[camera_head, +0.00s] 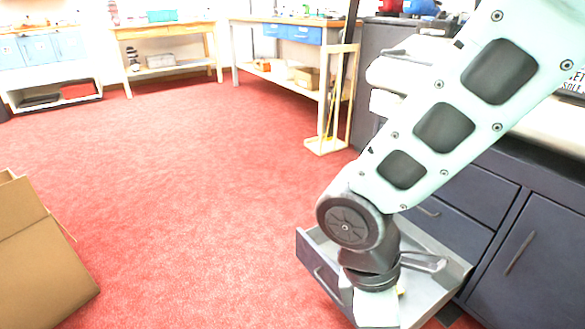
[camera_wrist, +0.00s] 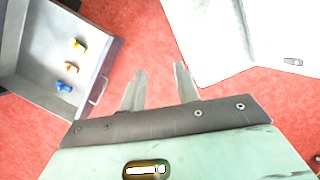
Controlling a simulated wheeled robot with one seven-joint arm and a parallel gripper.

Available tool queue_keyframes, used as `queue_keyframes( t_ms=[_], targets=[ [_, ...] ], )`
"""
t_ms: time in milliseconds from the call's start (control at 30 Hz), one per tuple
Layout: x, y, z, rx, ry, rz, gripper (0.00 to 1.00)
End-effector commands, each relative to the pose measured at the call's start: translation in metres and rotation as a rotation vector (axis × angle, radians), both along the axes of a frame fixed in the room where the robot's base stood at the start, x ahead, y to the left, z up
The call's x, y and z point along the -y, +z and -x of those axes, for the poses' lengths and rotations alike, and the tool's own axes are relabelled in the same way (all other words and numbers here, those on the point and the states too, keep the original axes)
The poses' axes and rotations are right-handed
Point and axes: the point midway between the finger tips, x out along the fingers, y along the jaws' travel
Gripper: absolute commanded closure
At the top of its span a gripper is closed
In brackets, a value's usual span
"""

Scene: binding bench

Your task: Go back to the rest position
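My gripper (camera_wrist: 160,70) shows in the wrist view with its two grey fingers apart and nothing between them. Red floor shows between and beyond the fingers. An open grey drawer (camera_wrist: 102,48) lies to their left, its handle close to the left finger. In the head view, my arm reaches down from the upper right over the open drawer (camera_head: 318,268) and hides much of its inside. I cannot make out the fingertips clearly there.
A yellow (camera_wrist: 80,45), an orange (camera_wrist: 71,67) and a blue item (camera_wrist: 64,87) lie in the drawer. The dark cabinet (camera_head: 485,195) stands at right. A cardboard box (camera_head: 40,260) stands at left. Red carpet (camera_head: 190,180) between is clear. Workbenches (camera_head: 165,72) line the back.

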Motion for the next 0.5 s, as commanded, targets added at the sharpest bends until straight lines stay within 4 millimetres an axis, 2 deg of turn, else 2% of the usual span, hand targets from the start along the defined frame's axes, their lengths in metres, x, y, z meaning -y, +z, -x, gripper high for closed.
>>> queue_keyframes(
  t_ms=[33, 200, 500],
  targets=[
    [0.002, 0.021, 0.004, 0.035, -0.094, -0.046, 0.68],
    [0.006, 0.057, 0.017, 0.117, -0.363, -0.156, 0.68],
    [0.016, 0.097, 0.032, 0.227, -0.706, -0.285, 0.68]
  ],
)
